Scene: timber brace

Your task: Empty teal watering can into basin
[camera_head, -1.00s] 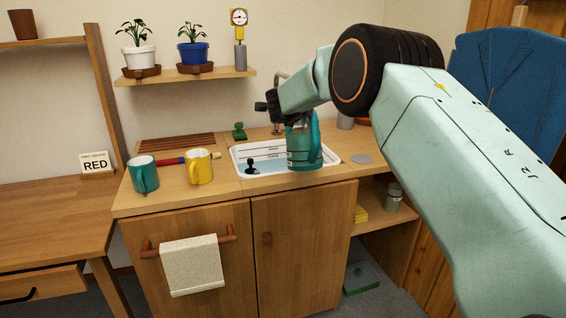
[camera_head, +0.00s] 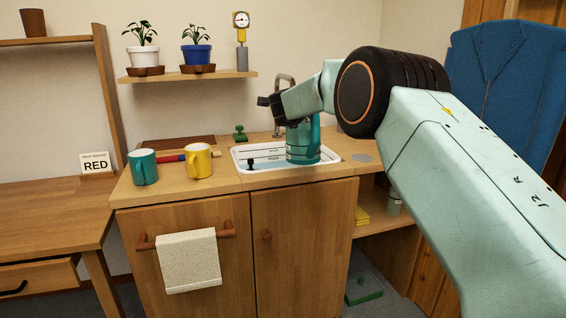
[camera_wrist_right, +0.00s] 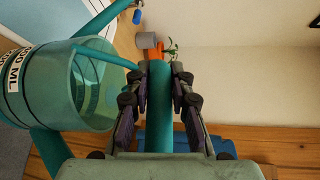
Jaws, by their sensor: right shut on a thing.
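The teal watering can (camera_head: 303,146) is over the right part of the white basin (camera_head: 243,160) in the head view and looks roughly upright there. My right gripper (camera_head: 283,110) is above it. In the right wrist view my right gripper (camera_wrist_right: 160,100) is shut on the can's teal handle, and the can's clear body (camera_wrist_right: 40,85) with black volume markings shows at the left. How much liquid is in the can is hard to tell. My left gripper is not in view.
A teal mug (camera_head: 143,167) and a yellow mug (camera_head: 199,161) stand on the counter left of the basin. A faucet (camera_head: 284,95) rises behind the basin. A green stamp-like object (camera_head: 240,133) stands at the back. A towel (camera_head: 190,262) hangs below on the cabinet.

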